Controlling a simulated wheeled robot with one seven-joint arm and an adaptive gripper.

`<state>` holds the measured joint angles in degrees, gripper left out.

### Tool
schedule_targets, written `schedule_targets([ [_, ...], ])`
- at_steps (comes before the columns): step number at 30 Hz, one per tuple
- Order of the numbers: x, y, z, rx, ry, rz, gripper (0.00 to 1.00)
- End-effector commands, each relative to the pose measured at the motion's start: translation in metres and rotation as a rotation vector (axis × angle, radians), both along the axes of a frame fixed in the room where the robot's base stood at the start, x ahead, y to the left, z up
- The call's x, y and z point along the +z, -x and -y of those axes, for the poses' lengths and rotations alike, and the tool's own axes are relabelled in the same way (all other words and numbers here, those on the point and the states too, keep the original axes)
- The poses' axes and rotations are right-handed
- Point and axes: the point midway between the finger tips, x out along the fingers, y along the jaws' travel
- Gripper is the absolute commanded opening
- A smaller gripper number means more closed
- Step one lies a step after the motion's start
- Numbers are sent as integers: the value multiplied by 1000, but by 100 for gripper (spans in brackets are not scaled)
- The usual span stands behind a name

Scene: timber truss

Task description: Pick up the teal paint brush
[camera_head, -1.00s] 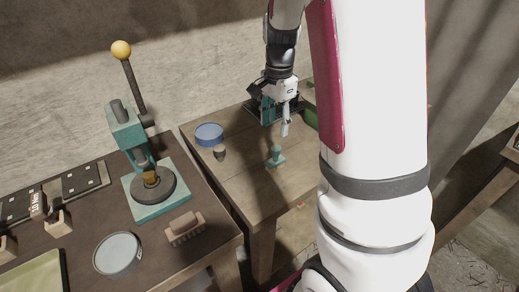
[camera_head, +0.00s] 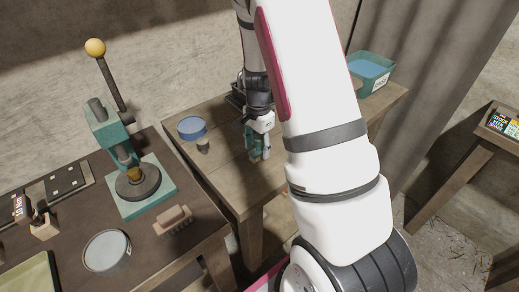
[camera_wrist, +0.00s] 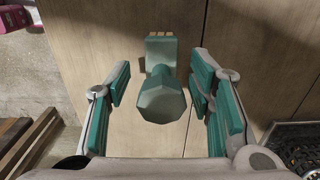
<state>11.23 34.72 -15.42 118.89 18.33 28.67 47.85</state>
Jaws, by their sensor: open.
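The teal paint brush (camera_wrist: 161,100) stands on the wooden table (camera_head: 225,172), its faceted handle end facing the wrist camera. Its block-like part with a pale tan edge shows farther up in that view. My gripper (camera_wrist: 160,82) is open, one teal-padded finger on each side of the brush, with visible gaps on both sides. In the head view my gripper (camera_head: 257,143) is low over the table at the brush's place, and it mostly hides the brush there.
A blue round tin (camera_head: 192,128) and a small dark cup (camera_head: 203,146) stand left of my gripper. A teal bin (camera_head: 370,72) is at the table's far right. A lever press (camera_head: 125,165) and a tan-bristled brush (camera_head: 173,220) are on the dark table at left.

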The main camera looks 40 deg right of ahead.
Motion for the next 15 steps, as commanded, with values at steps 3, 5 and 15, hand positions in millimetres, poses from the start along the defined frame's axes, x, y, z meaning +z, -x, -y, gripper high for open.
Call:
schedule_targets([
  [3,-12,0,-1,0,-1,-1,48],
  [5,-14,-1,0,0,0,1,48],
  [15,-14,-1,0,0,0,2,21],
])
